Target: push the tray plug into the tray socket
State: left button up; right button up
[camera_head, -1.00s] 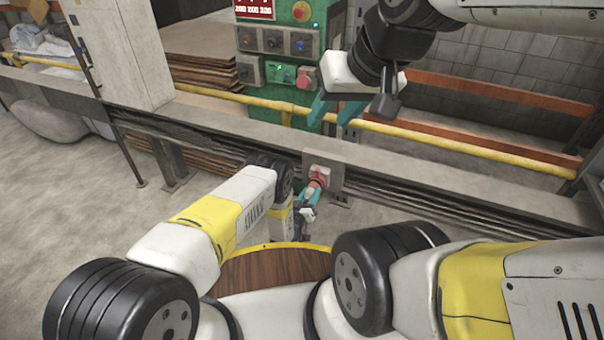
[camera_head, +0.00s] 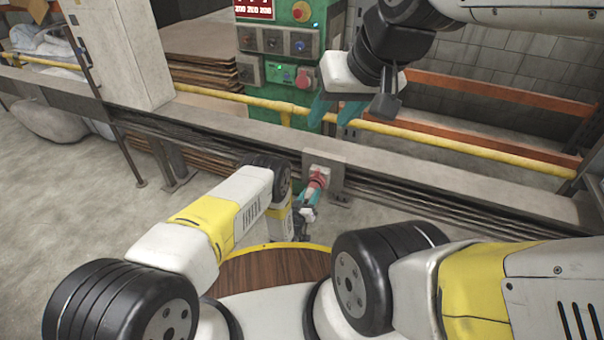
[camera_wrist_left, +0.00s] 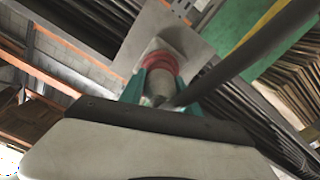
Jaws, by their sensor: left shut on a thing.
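My left gripper (camera_head: 309,196) is low at the front of the grey rail, its teal fingers shut on the tray plug. In the left wrist view the plug (camera_wrist_left: 158,86) is a grey body between the fingertips (camera_wrist_left: 160,88), with a dark cable running to the upper right. Its front meets a red ring (camera_wrist_left: 163,60) in line with the tray socket on a grey plate (camera_head: 335,167). I cannot tell whether the red part is plug or socket, or how deep the plug sits. My right gripper (camera_head: 333,112) is open and empty, above the rail.
A green control cabinet (camera_head: 285,75) with buttons stands behind the rail. A yellow pipe (camera_head: 430,132) runs along behind the rail. Stacked brown sheets (camera_head: 200,65) stand at the back left.

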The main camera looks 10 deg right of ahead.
pick_arm(q)
jog(key=shift+w+d, duration=0.25)
jog(key=shift+w, duration=0.2)
dwell(0.6)
jog(key=o, duration=1.3)
jog(key=shift+o, duration=0.2)
jog(key=v, duration=0.7)
jog(key=shift+s+a, duration=0.2)
jog(key=shift+s, duration=0.1)
